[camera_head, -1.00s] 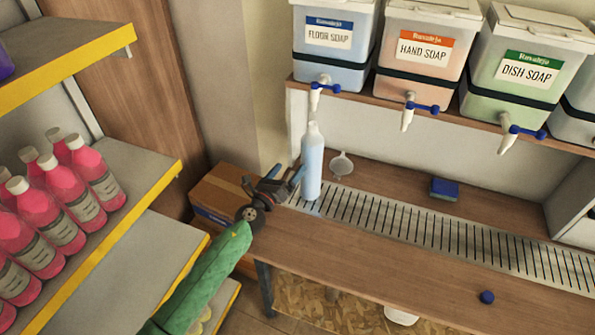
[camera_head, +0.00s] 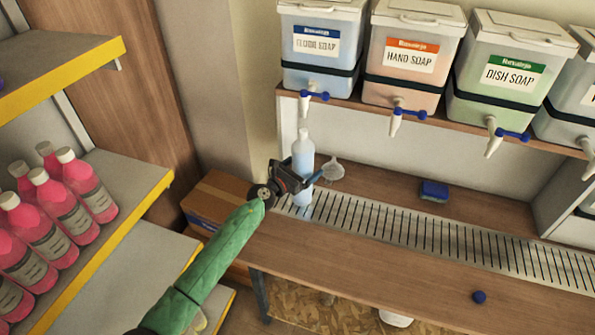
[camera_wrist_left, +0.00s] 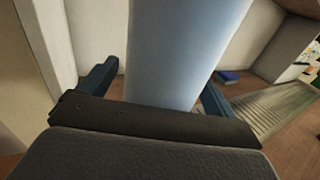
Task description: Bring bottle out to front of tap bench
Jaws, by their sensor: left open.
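A pale blue bottle (camera_head: 303,148) stands upright at the left end of the slotted drip grate (camera_head: 430,233) on the wooden tap bench (camera_head: 370,262). My left gripper (camera_head: 301,181) is at the lower half of the bottle and hides part of it. In the left wrist view the bottle (camera_wrist_left: 182,50) stands between the two blue fingers of the gripper (camera_wrist_left: 158,92). The fingers are apart, with a gap showing on the bottle's left side. Contact on the right side cannot be told. My right gripper is not in view.
A funnel (camera_head: 332,169) lies right behind the bottle. Soap drums with taps, such as the floor soap drum (camera_head: 318,45), sit on a shelf above. Pink bottles (camera_head: 90,185) fill the left shelf.

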